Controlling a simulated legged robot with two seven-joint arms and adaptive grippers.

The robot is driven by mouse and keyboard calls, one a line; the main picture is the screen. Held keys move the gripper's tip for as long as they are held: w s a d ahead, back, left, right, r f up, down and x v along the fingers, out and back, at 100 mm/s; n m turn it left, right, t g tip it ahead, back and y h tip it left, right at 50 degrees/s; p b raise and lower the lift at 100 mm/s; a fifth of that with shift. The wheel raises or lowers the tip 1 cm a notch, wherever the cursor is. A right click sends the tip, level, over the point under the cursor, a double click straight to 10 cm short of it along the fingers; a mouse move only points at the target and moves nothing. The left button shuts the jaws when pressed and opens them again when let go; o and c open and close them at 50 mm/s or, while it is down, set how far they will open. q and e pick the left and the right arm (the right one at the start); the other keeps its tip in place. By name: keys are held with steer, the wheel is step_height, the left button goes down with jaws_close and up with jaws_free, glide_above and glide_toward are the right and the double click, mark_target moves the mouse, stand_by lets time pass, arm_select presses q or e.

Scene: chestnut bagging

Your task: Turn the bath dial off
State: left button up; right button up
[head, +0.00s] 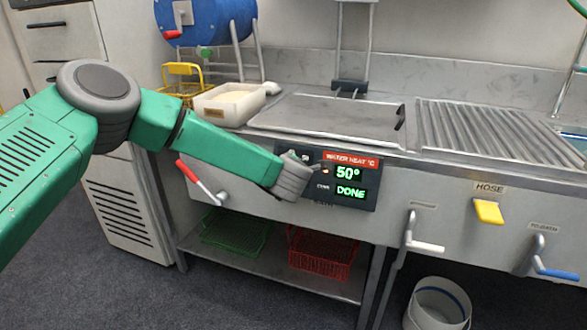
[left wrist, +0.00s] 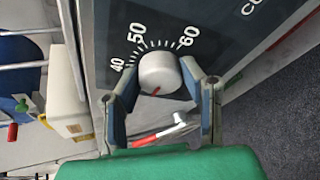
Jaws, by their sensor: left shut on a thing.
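The bath dial (left wrist: 160,72) is a round pale knob on a dark panel (head: 367,195). Printed marks 40, 50 and 60 arc around its upper side in the left wrist view. A small red mark on the knob sits at its lower edge, away from those numbers. My left gripper (left wrist: 159,76) has one finger on each side of the knob and is shut on it. In the head view my left gripper (head: 293,178) covers the dial. The panel display reads 50° and DONE under WATER HEAT °C. My right gripper is not in view.
A red-handled lever (head: 202,183) sits just left of and below my gripper. A white-handled lever (head: 424,244), a yellow hose handle (head: 489,211) and a blue-handled lever (head: 556,270) stick out at right. A pale tray (head: 229,104) stands on the counter.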

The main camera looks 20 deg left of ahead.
arm_select(q)
steer(key=n, duration=0.2)
steer(key=n+g+h, duration=0.1)
steer(key=shift+s+a+f+n, duration=0.15)
steer(key=shift+f+n, duration=0.2)
steer(key=shift+n, duration=0.05)
steer(key=n+h+b, duration=0.1)
steer(key=n, duration=0.3)
steer(key=shift+g+h, duration=0.3)
steer(key=shift+h, duration=0.1)
steer(key=o, duration=1.1)
steer(key=shift+o, duration=0.2)
steer(key=shift+a+r, duration=0.1)
steer(key=shift+r, duration=0.1)
steer(key=shift+r, duration=0.1)
